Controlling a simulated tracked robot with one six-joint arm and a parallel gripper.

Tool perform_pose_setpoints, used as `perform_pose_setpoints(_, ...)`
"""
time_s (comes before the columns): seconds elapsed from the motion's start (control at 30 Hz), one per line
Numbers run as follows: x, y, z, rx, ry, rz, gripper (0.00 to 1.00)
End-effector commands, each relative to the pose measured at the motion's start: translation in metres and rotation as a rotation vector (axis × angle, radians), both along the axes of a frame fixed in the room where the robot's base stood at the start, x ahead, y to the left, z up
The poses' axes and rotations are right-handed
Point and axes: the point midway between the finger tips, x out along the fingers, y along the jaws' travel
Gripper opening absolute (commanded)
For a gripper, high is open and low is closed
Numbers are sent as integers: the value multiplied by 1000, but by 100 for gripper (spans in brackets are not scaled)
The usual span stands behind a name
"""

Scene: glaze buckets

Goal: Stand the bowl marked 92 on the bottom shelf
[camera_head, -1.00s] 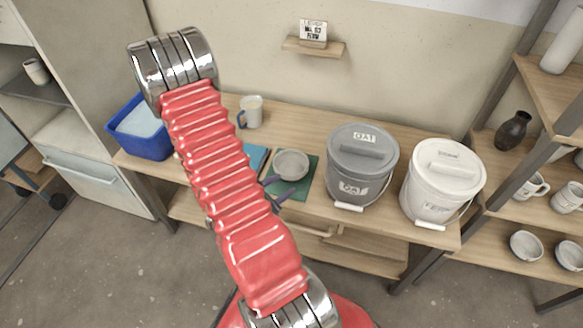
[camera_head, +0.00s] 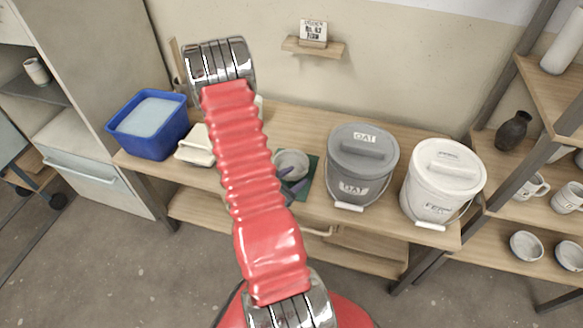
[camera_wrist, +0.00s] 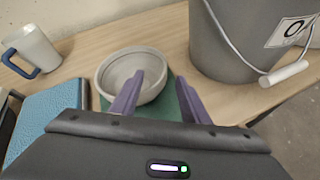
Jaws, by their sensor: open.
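A grey-white bowl (camera_head: 293,160) sits on a green mat (camera_head: 313,172) on the wooden bench. It also shows in the wrist view (camera_wrist: 111,77); no number can be read on it. My gripper (camera_wrist: 159,77) is open with purple fingers. In the wrist view the left finger overlaps the bowl's inside and the right finger is just outside its right rim, so the near-right wall appears between them. I cannot tell if they touch. In the head view my gripper (camera_head: 297,179) is partly hidden by my arm. The right rack's lowest visible shelf (camera_head: 490,252) holds two bowls (camera_head: 527,245).
A grey bucket (camera_head: 361,168) marked OAT stands close right of the mat, with a white bucket (camera_head: 443,180) beyond. A blue tub (camera_head: 148,125) and a cream container (camera_head: 197,148) are left. A mug (camera_wrist: 31,50) and blue book-like object (camera_wrist: 47,115) are left of the bowl.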

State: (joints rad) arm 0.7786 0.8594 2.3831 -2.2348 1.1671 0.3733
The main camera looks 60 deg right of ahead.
Motion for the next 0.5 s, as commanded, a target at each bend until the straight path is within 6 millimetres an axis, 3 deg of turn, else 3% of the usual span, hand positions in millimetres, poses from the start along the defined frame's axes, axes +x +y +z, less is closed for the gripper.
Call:
perform_pose_setpoints(0.33, -1, -2, -1, 0, 0, -1, 42)
perform_pose_setpoints(0.5, -3, -12, -6, 1, 0, -3, 42)
